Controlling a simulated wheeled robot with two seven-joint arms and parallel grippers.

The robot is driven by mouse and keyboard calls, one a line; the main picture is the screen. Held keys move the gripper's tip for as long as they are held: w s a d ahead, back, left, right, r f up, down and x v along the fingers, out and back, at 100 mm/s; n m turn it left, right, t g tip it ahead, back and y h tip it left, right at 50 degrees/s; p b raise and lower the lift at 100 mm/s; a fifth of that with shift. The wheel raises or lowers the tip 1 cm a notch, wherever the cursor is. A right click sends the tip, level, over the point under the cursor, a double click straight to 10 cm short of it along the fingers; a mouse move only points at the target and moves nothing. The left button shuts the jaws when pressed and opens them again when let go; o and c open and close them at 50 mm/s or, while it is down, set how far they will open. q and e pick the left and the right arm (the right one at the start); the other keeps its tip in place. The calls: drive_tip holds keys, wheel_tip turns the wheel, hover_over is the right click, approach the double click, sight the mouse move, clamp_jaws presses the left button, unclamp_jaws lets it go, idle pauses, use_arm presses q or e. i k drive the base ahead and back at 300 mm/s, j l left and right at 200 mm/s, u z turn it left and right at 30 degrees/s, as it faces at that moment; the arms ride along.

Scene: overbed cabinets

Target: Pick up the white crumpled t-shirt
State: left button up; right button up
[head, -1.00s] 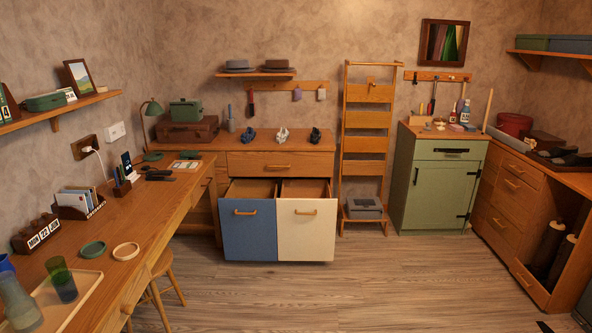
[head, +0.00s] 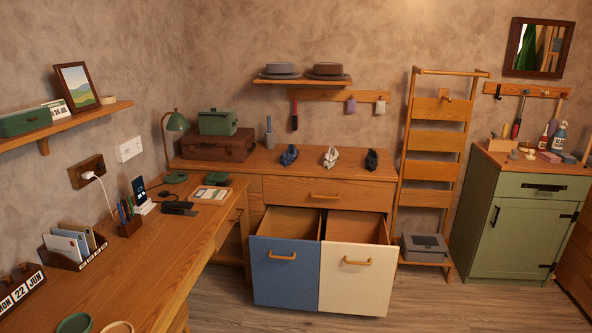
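The white crumpled t-shirt (head: 331,157) lies on top of the wooden dresser (head: 245,163) against the back wall. A blue crumpled cloth (head: 289,155) lies to its left and a dark crumpled cloth (head: 372,160) to its right, both apart from it. Below, a blue-fronted bin drawer (head: 285,275) and a white-fronted bin drawer (head: 357,278) are pulled open. Their visible insides look empty, though the bottoms are hidden. Neither of my grippers shows in the head view.
A desk (head: 150,250) with letters, pens and a phone runs along the left. A ladder shelf (head: 436,140) and a green cabinet (head: 517,225) stand to the right. The open drawers jut out before the dresser. A hat shelf (head: 301,82) hangs above. Floor is clear at front right.

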sight(332, 157)
drive_tip(key=i+z, duration=0.1)
drive_tip(key=i, duration=0.6)
drive_tip(key=i+j+z, duration=0.1)
drive_tip(key=i, duration=0.6)
drive_tip(key=i+j+z, duration=0.2)
drive_tip(key=i+z, duration=0.25)
drive_tip(key=i+j+z, duration=0.9)
